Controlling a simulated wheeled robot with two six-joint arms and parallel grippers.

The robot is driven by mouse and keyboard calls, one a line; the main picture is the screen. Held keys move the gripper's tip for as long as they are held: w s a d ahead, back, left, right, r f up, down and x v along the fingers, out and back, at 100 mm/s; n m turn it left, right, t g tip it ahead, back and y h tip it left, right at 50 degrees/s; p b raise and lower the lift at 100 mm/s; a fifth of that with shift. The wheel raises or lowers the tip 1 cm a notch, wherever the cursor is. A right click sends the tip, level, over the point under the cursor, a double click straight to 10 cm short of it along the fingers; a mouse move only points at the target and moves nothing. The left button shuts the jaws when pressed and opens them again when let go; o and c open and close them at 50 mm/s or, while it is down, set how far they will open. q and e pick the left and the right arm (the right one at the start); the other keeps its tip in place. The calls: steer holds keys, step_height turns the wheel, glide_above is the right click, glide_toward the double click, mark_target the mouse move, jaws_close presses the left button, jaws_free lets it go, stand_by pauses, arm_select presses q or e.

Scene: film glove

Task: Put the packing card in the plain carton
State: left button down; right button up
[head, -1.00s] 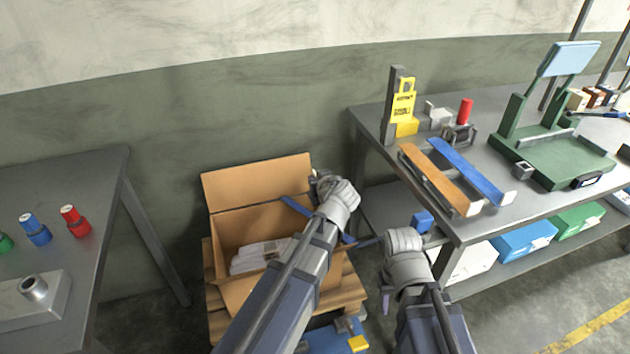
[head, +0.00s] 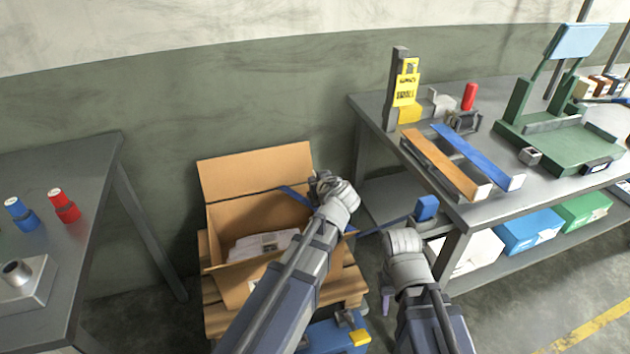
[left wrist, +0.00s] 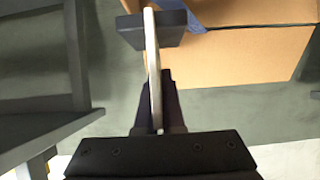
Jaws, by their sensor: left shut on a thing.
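The plain carton (head: 255,170) is brown and open on a wooden pallet, its back flap standing up and a front flap hanging down. White wrapped goods (head: 262,245) lie inside. My left gripper (head: 322,182) is at the carton's right side, its jaws largely hidden by my own wrist. In the left wrist view my left gripper (left wrist: 152,32) is shut on a thin pale piece seen edge-on, apparently the packing card (left wrist: 153,75). The carton shows at upper right there (left wrist: 250,55), beside the held card. My right gripper (head: 403,242) is beside the bench; its fingers are hidden.
A blue strap (head: 295,195) runs by the carton's right edge. The pallet (head: 345,287) stands between a grey table (head: 95,160) and a workbench (head: 375,120) with stands and bins. A blue case (head: 335,338) lies in front.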

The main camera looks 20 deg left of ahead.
arm_select(q)
steer(key=shift+f, duration=0.15)
stand_by(0.4)
steer(key=shift+f+b, duration=2.7)
steer(key=shift+b, duration=0.15)
steer(key=c, duration=1.4)
jaws_free()
steer(key=shift+r, duration=0.15)
steer(key=o, duration=0.4)
steer(key=shift+o, duration=0.2)
step_height(320, 180, up, 10)
steer(key=p, duration=1)
